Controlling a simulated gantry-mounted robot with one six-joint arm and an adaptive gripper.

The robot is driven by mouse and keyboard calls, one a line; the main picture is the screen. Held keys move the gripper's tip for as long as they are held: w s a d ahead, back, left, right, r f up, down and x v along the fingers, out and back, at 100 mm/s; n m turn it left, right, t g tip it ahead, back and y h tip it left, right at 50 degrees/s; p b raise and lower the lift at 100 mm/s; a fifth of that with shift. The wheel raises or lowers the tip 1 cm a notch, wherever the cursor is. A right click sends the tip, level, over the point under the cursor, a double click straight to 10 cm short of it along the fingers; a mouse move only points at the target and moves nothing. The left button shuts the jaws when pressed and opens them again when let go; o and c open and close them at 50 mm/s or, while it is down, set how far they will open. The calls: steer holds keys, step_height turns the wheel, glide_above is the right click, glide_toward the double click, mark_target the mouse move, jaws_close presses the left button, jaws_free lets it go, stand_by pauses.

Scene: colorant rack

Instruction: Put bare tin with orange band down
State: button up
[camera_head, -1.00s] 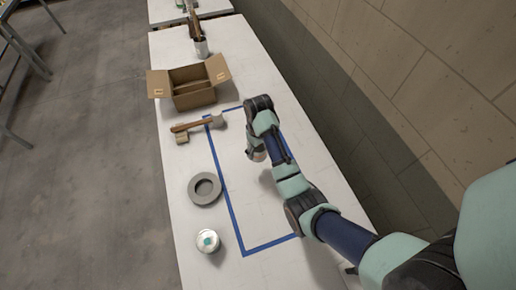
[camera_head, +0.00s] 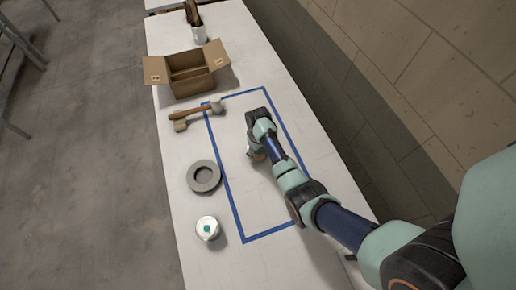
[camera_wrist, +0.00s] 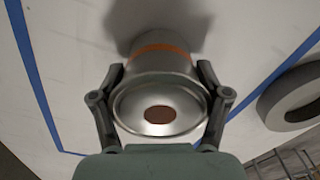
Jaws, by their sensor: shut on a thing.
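The bare metal tin with an orange band (camera_wrist: 160,90) is between the two fingers of my gripper (camera_wrist: 160,105) in the wrist view. Its lid side, with a brown round spot, faces the camera, and the orange band shows beyond the rim. My gripper is shut on the tin's sides. In the head view my gripper (camera_head: 257,153) is over the blue-taped rectangle (camera_head: 230,190) on the white table, and the arm hides most of the tin. A shadow lies beside the tin; I cannot tell whether its base touches the table.
A grey ring (camera_head: 204,177) and a white tin with a teal spot (camera_head: 208,228) stand left of the taped area. An open cardboard box (camera_head: 190,72) stands farther back. The taped area's near part is clear.

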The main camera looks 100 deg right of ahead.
steer(key=shift+f, duration=0.1)
steer(key=o, duration=1.3)
steer(key=shift+o, duration=0.2)
step_height(320, 180, up, 12)
steer(key=shift+r+p, duration=0.2)
steer(key=shift+p, duration=0.75)
